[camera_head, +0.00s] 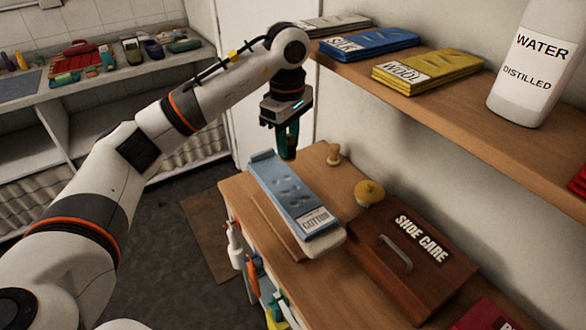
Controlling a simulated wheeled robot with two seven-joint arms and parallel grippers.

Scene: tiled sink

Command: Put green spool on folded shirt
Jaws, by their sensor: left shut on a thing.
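My left gripper (287,128) points down above the far end of a blue folded shirt. It is shut on the green spool (288,146), a small dark green thing partly hidden between the fingers. The spool appears to be a little above the shirt, though the exact gap is hard to tell. The light blue folded shirt (285,190), with a "COTTON" label at its near end, lies on a pale padded board on the wooden table. My right gripper is not in view.
A brown "SHOE CARE" box (415,262), a yellow-lidded tin (369,193) and a small wooden knob (334,154) stand right of the shirt. A wall shelf (440,110) above holds blue and yellow folded cloths and a white water bottle (533,65).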

